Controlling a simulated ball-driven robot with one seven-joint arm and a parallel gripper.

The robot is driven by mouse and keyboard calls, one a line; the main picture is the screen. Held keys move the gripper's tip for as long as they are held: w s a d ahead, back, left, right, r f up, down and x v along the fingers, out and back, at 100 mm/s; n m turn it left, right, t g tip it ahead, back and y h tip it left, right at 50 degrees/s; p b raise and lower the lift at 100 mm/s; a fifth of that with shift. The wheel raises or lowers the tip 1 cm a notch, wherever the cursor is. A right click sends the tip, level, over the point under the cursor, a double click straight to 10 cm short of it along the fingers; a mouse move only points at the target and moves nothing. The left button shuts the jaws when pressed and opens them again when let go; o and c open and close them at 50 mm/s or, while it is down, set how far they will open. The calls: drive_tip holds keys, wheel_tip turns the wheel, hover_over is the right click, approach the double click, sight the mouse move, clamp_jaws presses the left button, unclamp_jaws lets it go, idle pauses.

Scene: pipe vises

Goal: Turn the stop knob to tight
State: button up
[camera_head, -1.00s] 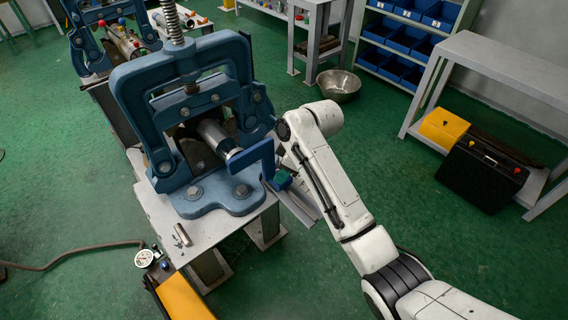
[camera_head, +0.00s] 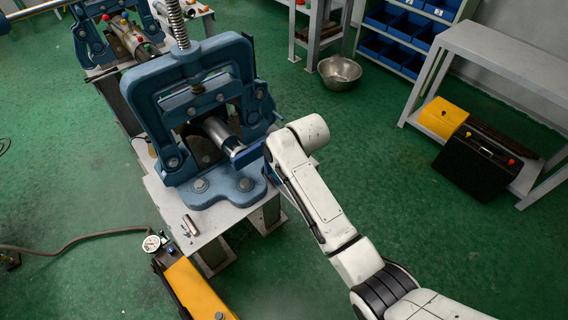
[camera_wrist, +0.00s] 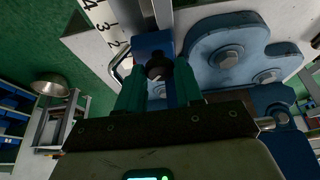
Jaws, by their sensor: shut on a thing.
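The dark round stop knob (camera_wrist: 158,66) is in the upper middle of the wrist view, in front of a blue stop block (camera_wrist: 152,43). My gripper (camera_wrist: 160,80) has its two green fingers on either side of the knob, shut on it. A scale with numbers (camera_wrist: 112,28) runs beside the block. In the head view the blue pipe vise (camera_head: 205,110) stands on its bench, with a grey pipe (camera_head: 220,133) in it and a blue plate (camera_head: 248,154) at the pipe's end. My arm hides the knob and my fingers there.
A gauge (camera_head: 151,243) and a yellow unit (camera_head: 195,288) are in front. A metal bowl (camera_head: 340,72) and a black box (camera_head: 478,162) stand to the right, with clear green floor between.

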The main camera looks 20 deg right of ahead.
idle(0.3)
drive_tip(key=o, duration=1)
drive_tip(key=shift+o, duration=0.2)
drive_tip(key=shift+r, duration=0.1)
drive_tip(key=v, duration=1)
drive_tip(key=shift+s+r, duration=0.15)
drive_tip(key=shift+r, duration=0.1)
drive_tip(key=shift+c, duration=0.2)
